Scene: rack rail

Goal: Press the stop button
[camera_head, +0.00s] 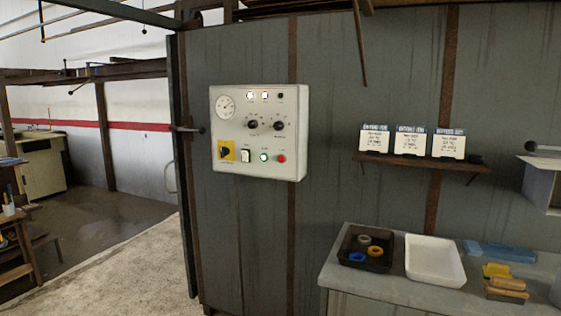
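A pale grey control panel (231,114) is fixed on the dark metal wall, left of the picture's middle. A small red button (281,158) sits at its lower right; it looks like the stop button, but its label is too small to read. A white rocker switch (245,155) and a black rotary switch on a yellow plate (227,151) are further left. Two black knobs, a dial gauge (226,106) and small lamps are above. Neither of my grippers is in view, and nothing covers the panel.
A grey bench (344,274) at lower right holds a black tray (345,254) with rings, a white tray (434,281), a blue block and brushes. A narrow shelf (425,163) with three cards juts out right of the panel. Floor is open at left.

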